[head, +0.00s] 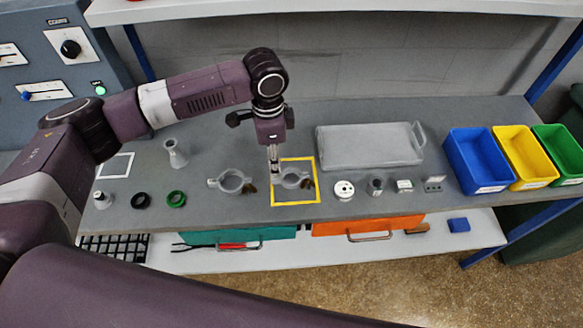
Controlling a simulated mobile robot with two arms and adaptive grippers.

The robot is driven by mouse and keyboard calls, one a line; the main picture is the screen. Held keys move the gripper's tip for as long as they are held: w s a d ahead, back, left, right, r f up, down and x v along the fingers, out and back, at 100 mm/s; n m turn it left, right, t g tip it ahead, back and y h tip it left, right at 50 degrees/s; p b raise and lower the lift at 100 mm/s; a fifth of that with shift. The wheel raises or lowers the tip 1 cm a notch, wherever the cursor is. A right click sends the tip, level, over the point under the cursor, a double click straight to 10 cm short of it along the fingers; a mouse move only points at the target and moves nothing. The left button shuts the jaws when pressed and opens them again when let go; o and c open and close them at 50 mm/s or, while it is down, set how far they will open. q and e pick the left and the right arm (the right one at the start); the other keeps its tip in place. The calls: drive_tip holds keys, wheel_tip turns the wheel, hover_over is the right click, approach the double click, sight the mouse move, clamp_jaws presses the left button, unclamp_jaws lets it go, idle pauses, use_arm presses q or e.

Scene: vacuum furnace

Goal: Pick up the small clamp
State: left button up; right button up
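Two grey ring-shaped clamps with dark brownish ends lie on the grey bench in the head view. One clamp (231,181) lies on bare bench. The other clamp (295,179) lies inside a yellow square outline (319,182) and looks slightly smaller. My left gripper (274,163) points down at the left edge of the yellow outline, just left of that clamp's ring. Its fingers look narrow and close together; the view does not show whether there is a gap, or whether they touch the clamp. My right gripper is not in view.
A grey tray (368,146) stands behind small parts, including a white round part (344,190). Blue (476,160), yellow and green bins stand right. A grey flanged piece (176,154), black ring (140,200) and green ring (176,198) lie left. A control panel stands back left.

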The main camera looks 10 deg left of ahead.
use_arm(q)
drive_tip(key=shift+w+a+r, duration=0.15)
drive_tip(key=shift+a, duration=0.1)
drive_tip(key=shift+f, duration=0.25)
drive_tip(key=f+p, duration=0.2)
drive_tip(key=f, duration=0.4)
drive_tip(key=shift+d+f+p, duration=0.2)
drive_tip(key=shift+p, duration=0.2)
drive_tip(key=shift+f, duration=0.25)
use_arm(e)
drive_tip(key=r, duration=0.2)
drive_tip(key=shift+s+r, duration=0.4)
use_arm(q)
drive_tip(key=shift+c, duration=0.6)
clamp_jaws()
